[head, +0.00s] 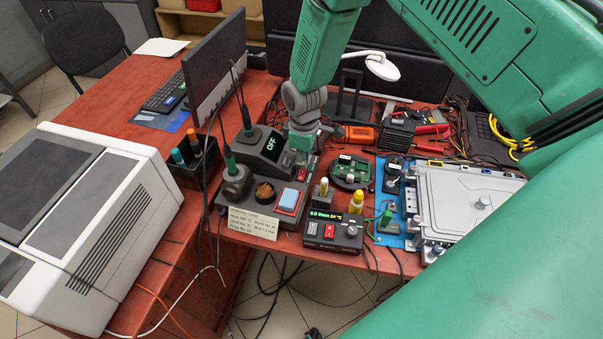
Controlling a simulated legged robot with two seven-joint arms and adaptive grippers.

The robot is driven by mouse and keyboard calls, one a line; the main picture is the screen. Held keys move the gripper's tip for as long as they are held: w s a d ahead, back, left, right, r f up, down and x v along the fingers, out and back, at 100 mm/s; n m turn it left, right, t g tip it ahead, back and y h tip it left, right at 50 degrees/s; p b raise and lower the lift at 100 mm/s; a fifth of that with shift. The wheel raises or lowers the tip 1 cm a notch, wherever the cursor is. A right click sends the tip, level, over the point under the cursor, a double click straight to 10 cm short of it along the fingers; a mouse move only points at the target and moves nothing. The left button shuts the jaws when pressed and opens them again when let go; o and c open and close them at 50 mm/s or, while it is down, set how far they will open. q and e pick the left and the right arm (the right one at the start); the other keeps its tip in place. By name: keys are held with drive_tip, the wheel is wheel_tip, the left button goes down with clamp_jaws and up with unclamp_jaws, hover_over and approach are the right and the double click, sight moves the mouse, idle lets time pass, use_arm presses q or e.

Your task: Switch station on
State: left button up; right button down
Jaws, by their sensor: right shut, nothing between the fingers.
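The dark grey soldering station (258,160) stands on the red bench, and its small display (270,146) reads OFF. A red switch (302,174) sits at the right end of the station's front. My right gripper (301,154) points down over the right side of the station, just behind the red switch. It is shut and empty. From this angle I cannot tell whether its fingertips touch the station or the switch. My left gripper is not in view.
A small control box (333,234) with a lit display is in front. A circuit board (350,170) and a grey metal case (465,207) lie to the right. A monitor (214,70) stands behind.

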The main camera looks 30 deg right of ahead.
sight(303, 172)
drive_tip(key=shift+f, duration=0.15)
drive_tip(key=shift+a+f, duration=0.2)
drive_tip(key=shift+d+f+b, duration=0.15)
drive_tip(key=shift+f+b, duration=0.25)
drive_tip(key=shift+b, duration=0.1)
drive_tip(key=shift+f+b, duration=0.35)
drive_tip(key=shift+f, duration=0.15)
idle(0.3)
drive_tip(key=shift+r+p, duration=2.8)
drive_tip(key=shift+r, duration=0.8)
drive_tip(key=shift+s+f, duration=0.1)
